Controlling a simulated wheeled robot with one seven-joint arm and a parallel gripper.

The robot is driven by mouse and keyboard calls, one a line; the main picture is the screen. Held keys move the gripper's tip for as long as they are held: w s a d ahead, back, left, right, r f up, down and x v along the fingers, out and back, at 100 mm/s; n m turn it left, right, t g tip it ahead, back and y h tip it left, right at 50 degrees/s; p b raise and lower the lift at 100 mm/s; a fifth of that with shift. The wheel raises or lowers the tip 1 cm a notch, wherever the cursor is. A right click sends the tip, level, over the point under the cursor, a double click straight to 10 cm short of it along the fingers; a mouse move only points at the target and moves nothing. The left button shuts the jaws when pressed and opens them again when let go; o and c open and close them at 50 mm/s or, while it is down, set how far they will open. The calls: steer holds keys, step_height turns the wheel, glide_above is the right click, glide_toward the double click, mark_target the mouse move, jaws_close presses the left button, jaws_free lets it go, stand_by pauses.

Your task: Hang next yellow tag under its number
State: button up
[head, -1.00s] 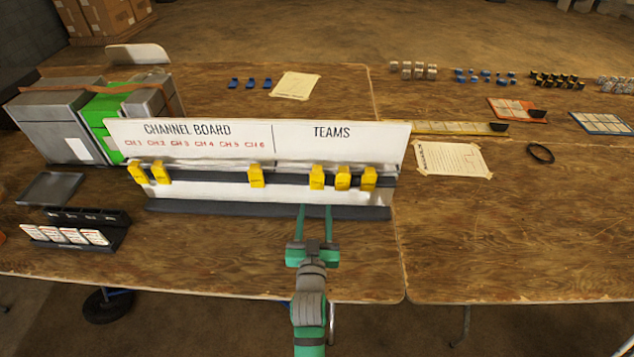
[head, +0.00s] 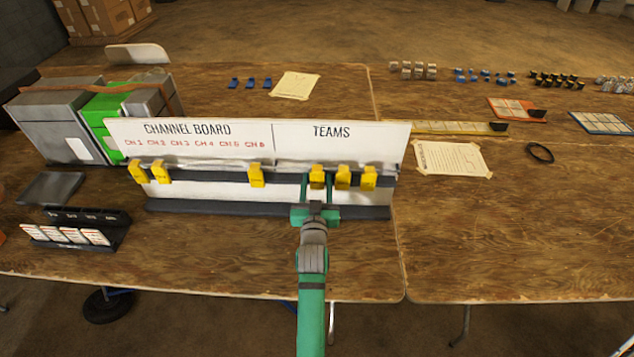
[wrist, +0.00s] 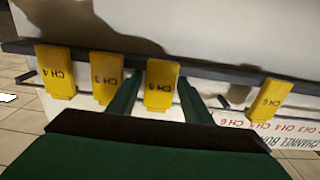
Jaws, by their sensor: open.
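The white channel board (head: 200,192) stands on the table, with "CH 1" to "CH 6" printed on its left half and "TEAMS" on its right. Two yellow tags (head: 138,172) hang at the far left. The CH 6 tag (head: 256,176) hangs below the CH 6 print. Under TEAMS hang the CH 5 tag (head: 317,177), the CH 3 tag (head: 343,178) and the CH 4 tag (head: 369,178). In the wrist view the CH 5 tag (wrist: 160,88) lies between the fingers of my open gripper (wrist: 161,78). The CH 3 tag (wrist: 107,78) is close beside one finger.
A rack with white cards (head: 75,235) and a grey tray (head: 50,188) lie left of the board. Grey and green boxes (head: 105,120) stand behind its left end. A paper sheet (head: 452,159) and a black ring (head: 540,152) lie to the right. The right front table is clear.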

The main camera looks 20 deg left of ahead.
steer(key=c, duration=0.8)
steer(key=shift+w+r, duration=0.1)
steer(key=shift+r, duration=0.9)
steer(key=v, duration=1)
steer(key=shift+f, duration=0.15)
